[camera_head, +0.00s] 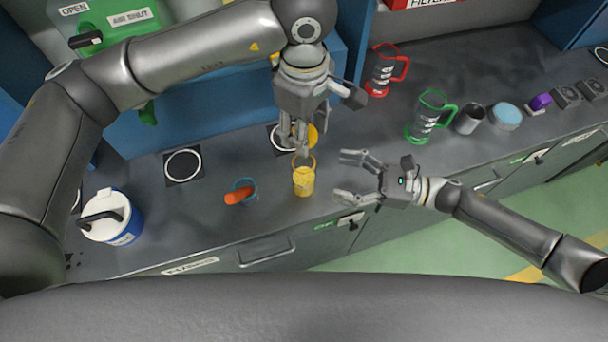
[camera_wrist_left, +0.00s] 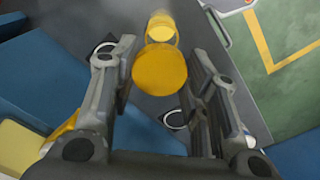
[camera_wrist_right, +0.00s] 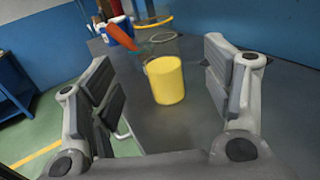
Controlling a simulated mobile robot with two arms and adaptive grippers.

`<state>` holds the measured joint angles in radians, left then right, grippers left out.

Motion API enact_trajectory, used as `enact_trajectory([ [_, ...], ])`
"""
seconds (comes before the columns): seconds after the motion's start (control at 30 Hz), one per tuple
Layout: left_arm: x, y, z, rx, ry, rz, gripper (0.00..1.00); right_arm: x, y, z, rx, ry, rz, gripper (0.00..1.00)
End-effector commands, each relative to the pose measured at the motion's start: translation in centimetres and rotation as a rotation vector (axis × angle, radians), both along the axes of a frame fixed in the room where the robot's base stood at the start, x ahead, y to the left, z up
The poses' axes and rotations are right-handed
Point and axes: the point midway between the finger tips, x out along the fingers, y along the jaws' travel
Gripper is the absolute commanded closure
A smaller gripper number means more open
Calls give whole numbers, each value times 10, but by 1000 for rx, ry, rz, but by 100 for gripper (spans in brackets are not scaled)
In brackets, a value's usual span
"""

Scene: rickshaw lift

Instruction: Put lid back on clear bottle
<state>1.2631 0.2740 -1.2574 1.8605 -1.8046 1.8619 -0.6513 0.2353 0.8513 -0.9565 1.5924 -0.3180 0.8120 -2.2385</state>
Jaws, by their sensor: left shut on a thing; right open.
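My left gripper (camera_head: 297,140) comes down from above and is shut on a round yellow lid (camera_head: 312,135). The lid also shows as a flat disc between its fingers in the left wrist view (camera_wrist_left: 160,70). The bottle (camera_head: 303,181) stands upright on the counter just below the lid. It is yellow in its lower part, with a see-through upper part and an open rim. It also shows in the right wrist view (camera_wrist_right: 165,82). My right gripper (camera_head: 348,176) is open at the bottle's right, its fingers pointing at it without touching.
A blue cup with an orange thing (camera_head: 241,192) stands left of the bottle. A white-and-blue jug (camera_head: 112,217) is farther left. A green-handled clear mug (camera_head: 426,117) and a red-handled one (camera_head: 382,70) stand to the right. The counter's front edge runs close in front of the bottle.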

Motion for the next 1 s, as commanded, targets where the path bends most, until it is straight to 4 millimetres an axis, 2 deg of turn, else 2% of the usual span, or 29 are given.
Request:
enact_trajectory([
  [0.1,0,0,0,0,0,0,65,5,25,1,4,-2,3,27],
  [0.3,0,0,0,0,0,0,65,13,61,1,2,-1,2,27],
  [0.5,0,0,0,0,0,0,65,18,83,0,1,1,0,27],
  [0.93,0,0,0,0,0,0,65,19,90,0,-1,0,0,27],
  [1.0,0,0,0,0,0,0,65,19,90,0,-1,0,0,36],
])
